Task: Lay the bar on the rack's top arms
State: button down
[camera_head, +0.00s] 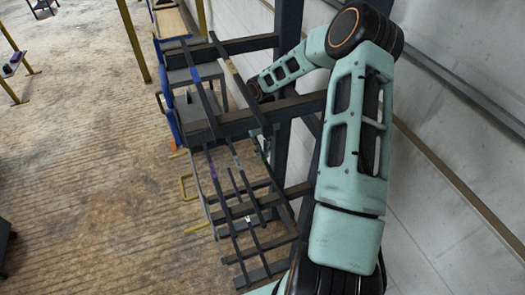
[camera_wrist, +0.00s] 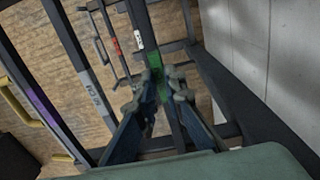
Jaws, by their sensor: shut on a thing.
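A dark rack (camera_head: 292,104) stands along the wall, with two thick upper arms reaching out to the left; the far upper arm (camera_head: 252,44) is also clear. A long dark bar (camera_head: 229,68) spans from the far upper arm to the near one. My gripper (camera_head: 256,90) is beside it, partly hidden by my own arm. In the wrist view, my gripper's fingers (camera_wrist: 160,92) are shut around the bar at its green band (camera_wrist: 153,56). I cannot tell whether the bar touches the arms or hangs just above them.
Several bars lie on the lower arms (camera_head: 240,210). The wall (camera_head: 450,140) is close on the right. The floor (camera_head: 80,150) at left is mostly clear.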

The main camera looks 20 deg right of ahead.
jog(key=c, duration=2)
grip_release()
jog(key=shift+f, duration=0.1)
